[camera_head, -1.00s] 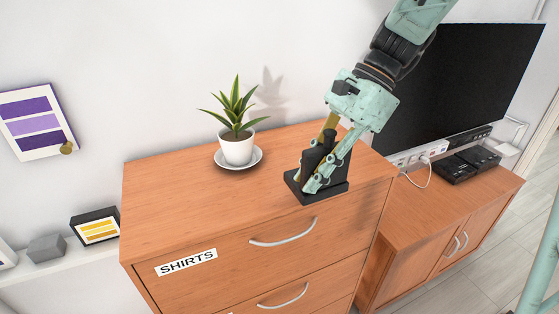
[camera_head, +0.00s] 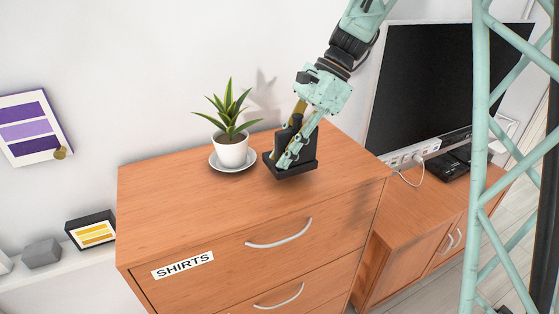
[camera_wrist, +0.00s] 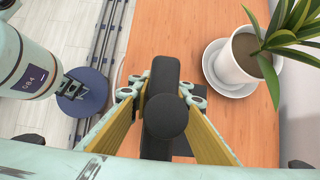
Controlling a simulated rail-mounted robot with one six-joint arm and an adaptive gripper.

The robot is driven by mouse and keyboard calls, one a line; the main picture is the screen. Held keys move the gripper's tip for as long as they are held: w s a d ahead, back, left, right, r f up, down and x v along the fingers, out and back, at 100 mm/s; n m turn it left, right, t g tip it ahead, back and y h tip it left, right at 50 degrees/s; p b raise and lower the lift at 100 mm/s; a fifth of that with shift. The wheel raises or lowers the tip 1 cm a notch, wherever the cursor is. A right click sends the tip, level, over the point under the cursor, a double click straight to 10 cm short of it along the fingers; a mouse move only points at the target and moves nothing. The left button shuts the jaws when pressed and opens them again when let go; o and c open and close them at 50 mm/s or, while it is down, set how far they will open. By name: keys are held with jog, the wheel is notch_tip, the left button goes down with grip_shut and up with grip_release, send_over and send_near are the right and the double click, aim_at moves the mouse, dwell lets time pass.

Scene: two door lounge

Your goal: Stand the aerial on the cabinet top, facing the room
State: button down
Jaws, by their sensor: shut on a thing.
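The aerial is a black piece with an upright body and a flat square base (camera_head: 303,168). My gripper (camera_head: 286,155) is shut on its body from above. In the head view it is over the wooden drawer cabinet's top (camera_head: 200,200), to the right of the plant. I cannot tell whether the base touches the wood. In the wrist view the aerial (camera_wrist: 163,75) stands between my yellow-padded fingers (camera_wrist: 160,95), its round dark end toward the camera. My fingers hide part of its body, and I cannot tell which way it faces.
A potted plant (camera_head: 232,150) on a white saucer (camera_head: 232,168) stands close to the left of the aerial. A lower cabinet (camera_head: 410,215) with a large black screen (camera_head: 440,85) is at right. The drawer cabinet's front left top is clear.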

aim_at(301, 124)
jog(key=shift+w+a, duration=0.25)
jog(key=shift+w, duration=0.45)
jog(key=shift+w+a+f, duration=0.15)
jog(key=shift+w, duration=0.25)
jog(key=shift+f, duration=1.65)
jog(key=shift+f, duration=0.1)
jog(key=c, duration=2.5)
grip_release()
jog(key=shift+o, duration=0.2)
jog(key=shift+v, duration=6.05)
